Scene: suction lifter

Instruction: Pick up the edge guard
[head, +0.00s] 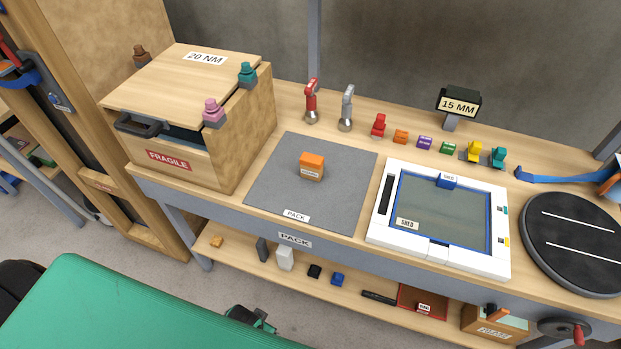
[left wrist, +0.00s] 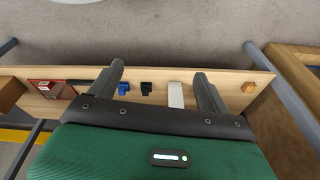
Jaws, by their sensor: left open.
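No label in view names the edge guard, and I cannot tell which small piece it is. The lower shelf (head: 330,300) holds a white block (head: 285,259), a dark grey block (head: 262,249), a black piece (head: 314,271), a blue piece (head: 337,279) and a small orange piece (head: 216,241). My left gripper (head: 252,318) is in front of this shelf. In the left wrist view its jaws (left wrist: 159,74) are open and empty, with the white block (left wrist: 176,94) and black piece (left wrist: 146,88) showing between the fingers. The blue piece (left wrist: 123,88) is by the left finger. My right gripper is out of view.
A grey mat (head: 270,190) with an orange box (head: 312,166) lies on the bench. A wooden crate (head: 240,130) stands left, a white-framed tray (head: 383,235) right, and a black turntable (head: 575,243) farther right. A red tray (head: 425,297) lies on the shelf.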

